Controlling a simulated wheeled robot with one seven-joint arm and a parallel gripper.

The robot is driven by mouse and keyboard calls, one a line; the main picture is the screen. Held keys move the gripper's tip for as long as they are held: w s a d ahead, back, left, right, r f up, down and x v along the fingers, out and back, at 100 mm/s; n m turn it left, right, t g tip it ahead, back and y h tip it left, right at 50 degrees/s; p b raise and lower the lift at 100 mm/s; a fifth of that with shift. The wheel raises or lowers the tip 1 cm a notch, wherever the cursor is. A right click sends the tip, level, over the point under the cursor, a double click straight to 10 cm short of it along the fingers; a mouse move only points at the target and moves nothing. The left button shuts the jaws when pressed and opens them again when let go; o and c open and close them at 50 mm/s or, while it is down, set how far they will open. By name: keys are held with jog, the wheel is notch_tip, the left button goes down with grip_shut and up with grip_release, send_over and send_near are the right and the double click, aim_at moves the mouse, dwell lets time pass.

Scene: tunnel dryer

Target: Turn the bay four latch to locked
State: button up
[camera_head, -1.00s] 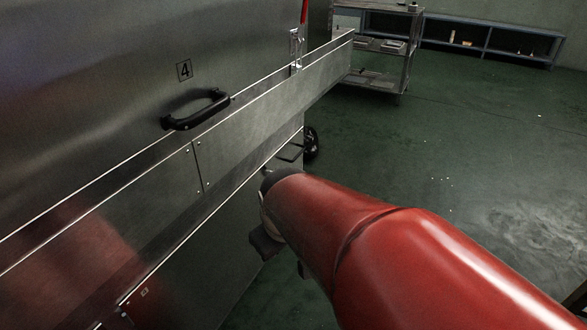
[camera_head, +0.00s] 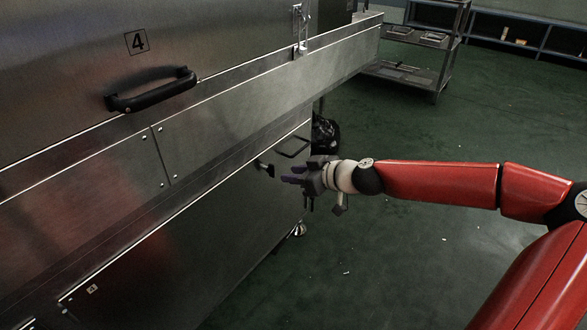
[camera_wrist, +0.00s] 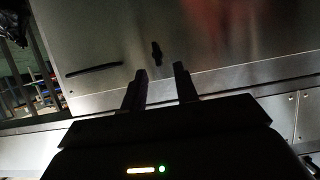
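A small dark latch knob (camera_head: 264,168) sticks out from the lower steel panel under the door marked 4 (camera_head: 136,41). In the wrist view the knob (camera_wrist: 156,53) is narrow, stands nearly upright in the picture, and lies just beyond the gap between my fingertips. My gripper (camera_head: 290,176) is a little to the right of the knob, pointing at the panel. In the wrist view my gripper (camera_wrist: 161,72) is open, with nothing between its fingers. It appears apart from the knob. I cannot read any lock marking.
A steel ledge (camera_head: 230,105) juts out above. A large black door handle (camera_head: 152,91) is upper left. A metal cart (camera_head: 440,70) stands behind. Green floor at right is clear.

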aim_at(274, 170)
jog(key=x, duration=0.7)
jog(key=shift+w+a+r+b, duration=0.15)
jog(key=shift+w+b, duration=0.15)
jog(key=shift+w, duration=0.15)
jog(key=shift+c, duration=0.4)
grip_shut()
